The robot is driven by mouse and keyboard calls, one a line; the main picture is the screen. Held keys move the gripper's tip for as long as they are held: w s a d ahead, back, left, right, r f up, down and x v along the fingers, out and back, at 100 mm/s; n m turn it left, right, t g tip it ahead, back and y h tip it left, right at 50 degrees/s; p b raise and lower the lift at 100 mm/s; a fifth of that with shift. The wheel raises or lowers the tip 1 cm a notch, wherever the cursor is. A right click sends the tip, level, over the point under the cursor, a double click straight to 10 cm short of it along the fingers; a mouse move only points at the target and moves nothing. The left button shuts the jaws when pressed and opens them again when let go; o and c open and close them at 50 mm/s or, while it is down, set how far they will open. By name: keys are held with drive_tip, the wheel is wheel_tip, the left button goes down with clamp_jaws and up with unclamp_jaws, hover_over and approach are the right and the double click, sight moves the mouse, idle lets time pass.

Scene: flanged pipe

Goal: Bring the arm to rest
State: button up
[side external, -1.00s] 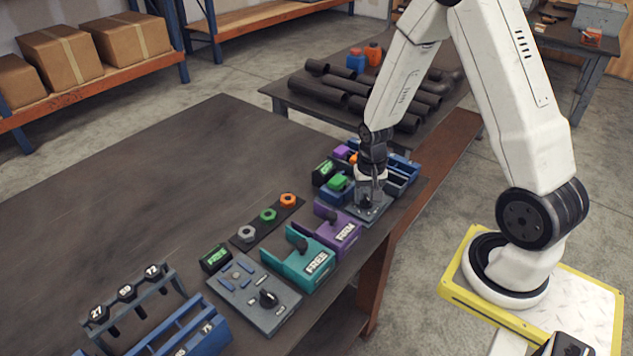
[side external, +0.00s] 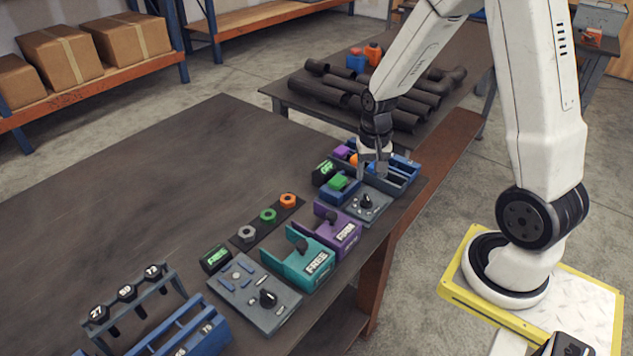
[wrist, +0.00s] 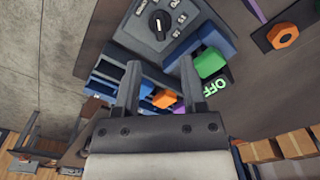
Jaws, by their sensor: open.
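My gripper (side external: 373,172) is open and empty. In the side external view it hangs pointing down over the blue bin at the far end of the bench, just beyond the grey knob panel (side external: 366,205). In the wrist view the two fingers (wrist: 160,85) stand apart, with an orange block (wrist: 164,99) and a purple block (wrist: 181,108) showing below and between them. The panel's black knob (wrist: 159,25) is in full view and clear of the fingers. A green button (wrist: 210,62) on a blue base sits beside a small display (wrist: 217,85) reading OFF.
The blue bin (side external: 405,180) lies under and beside my gripper. Purple (side external: 345,233) and teal (side external: 303,268) holders, a row of nuts (side external: 268,215) and a second knob panel (side external: 254,292) line the bench. Dark pipes (side external: 330,93) lie on the table behind.

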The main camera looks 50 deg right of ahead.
drive_tip(key=shift+r, duration=0.3)
drive_tip(key=shift+a+r, duration=0.1)
drive_tip(key=shift+a, duration=0.1)
drive_tip(key=s+a+r+n+t, duration=0.1)
drive_tip(key=s+a+r+n, duration=0.1)
drive_tip(key=a+n, duration=0.2)
drive_tip(key=s+a+r+n+t, duration=0.1)
drive_tip(key=s+a+r+n, duration=0.1)
drive_tip(key=a+n, duration=0.3)
drive_tip(key=a, duration=0.3)
drive_tip(key=shift+a+t, duration=0.3)
